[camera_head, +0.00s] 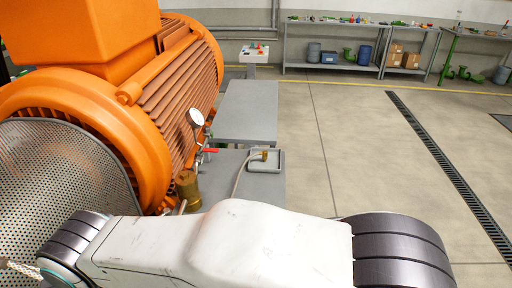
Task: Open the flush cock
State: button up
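A small cock with a red lever (211,150) sits on thin pipework beside the orange motor, left of centre. The lever looks roughly level. I cannot tell from this view whether the cock is open or shut. A round white-faced gauge (196,117) stands just above it. A brass-coloured cylindrical part (187,188) is below and to the left of the lever. My white arm link crosses the bottom of the picture, in front of these parts. My gripper is not in view.
The orange motor (185,75) and a perforated guard (60,175) fill the left side. Grey table tops (245,108) stand beside the motor. A tray (277,161) holds a brass fitting with a pale hose. Shelves (335,66) line the back wall. Open floor lies right.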

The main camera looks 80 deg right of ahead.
aim_at(215, 150)
jog(key=z, duration=2.1)
jog(key=l+u, duration=0.2)
jog(key=l, duration=0.3)
jog(key=k+l+u, duration=0.1)
jog(key=l+u, duration=0.15)
jog(key=l, duration=0.2)
jog(key=k+l+u, duration=0.2)
jog(key=l, duration=0.3)
jog(key=i+l+u, duration=0.25)
jog(key=l, duration=0.2)
jog(key=l+u, duration=0.3)
jog(key=l, duration=0.15)
jog(key=i+l+u, duration=0.15)
jog(key=l+u, duration=0.25)
jog(key=i+l+u, duration=0.1)
jog(key=l+u, duration=0.3)
jog(key=l, duration=0.2)
jog(key=l+u, duration=0.4)
jog(key=l, duration=0.15)
jog(key=l+u, duration=0.4)
jog(key=l, duration=0.15)
jog(key=k, duration=0.05)
